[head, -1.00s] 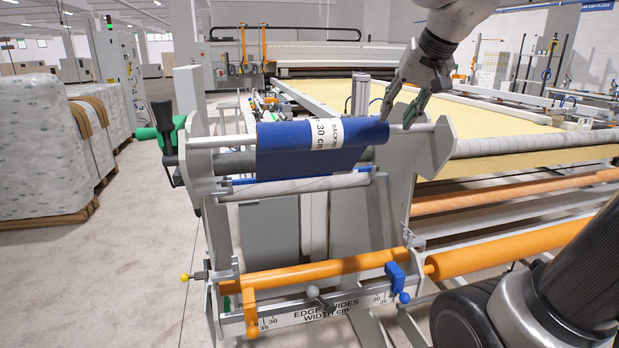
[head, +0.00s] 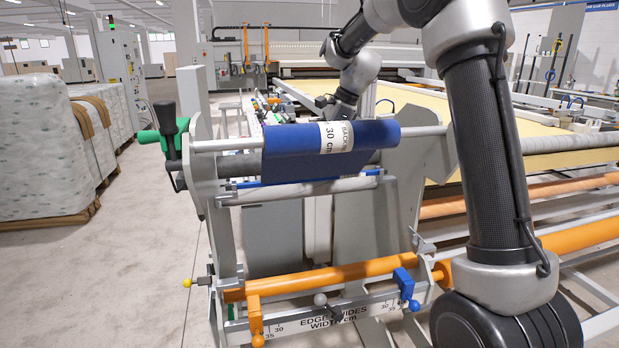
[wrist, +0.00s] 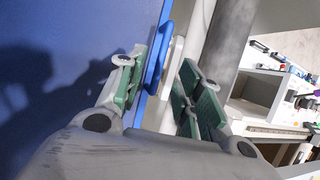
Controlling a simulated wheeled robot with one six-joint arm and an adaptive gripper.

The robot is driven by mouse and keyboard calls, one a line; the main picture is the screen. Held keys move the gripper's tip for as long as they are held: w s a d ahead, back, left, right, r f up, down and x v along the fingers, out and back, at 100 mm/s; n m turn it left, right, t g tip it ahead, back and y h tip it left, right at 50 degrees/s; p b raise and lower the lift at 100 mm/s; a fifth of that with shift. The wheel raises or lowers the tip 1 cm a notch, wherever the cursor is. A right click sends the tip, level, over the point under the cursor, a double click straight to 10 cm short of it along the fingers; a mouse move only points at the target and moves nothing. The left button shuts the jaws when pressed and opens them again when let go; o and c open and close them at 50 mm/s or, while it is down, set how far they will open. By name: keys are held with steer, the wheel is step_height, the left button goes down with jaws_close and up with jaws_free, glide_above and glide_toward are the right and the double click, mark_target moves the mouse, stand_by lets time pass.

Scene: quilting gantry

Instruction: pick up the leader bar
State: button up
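The leader bar appears to be the pale grey bar (head: 300,190) with a blue strip, hanging level just below the blue cloth on the stand. In the wrist view a pale bar (wrist: 199,28) runs beyond my fingertips, beside a blue strip and a white piece. My gripper (wrist: 163,82) is open, with green pads apart and nothing clamped between them. The blue cloth fills the left of the wrist view. In the head view my arm reaches behind the cloth roll, and my fingertips are hidden there. I cannot tell whether they touch the bar.
The blue cloth roll (head: 362,134), labelled 30 cm, sits on a grey tube between two grey side plates. A dark grey tube (wrist: 223,45) passes close to my right finger. An orange roller (head: 320,275) lies lower on the stand. The floor at left is clear, beside wrapped stacks (head: 40,150).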

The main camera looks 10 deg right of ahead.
mark_target(313, 164)
steer(key=x, duration=0.7)
steer(key=shift+d, duration=0.15)
jaws_close()
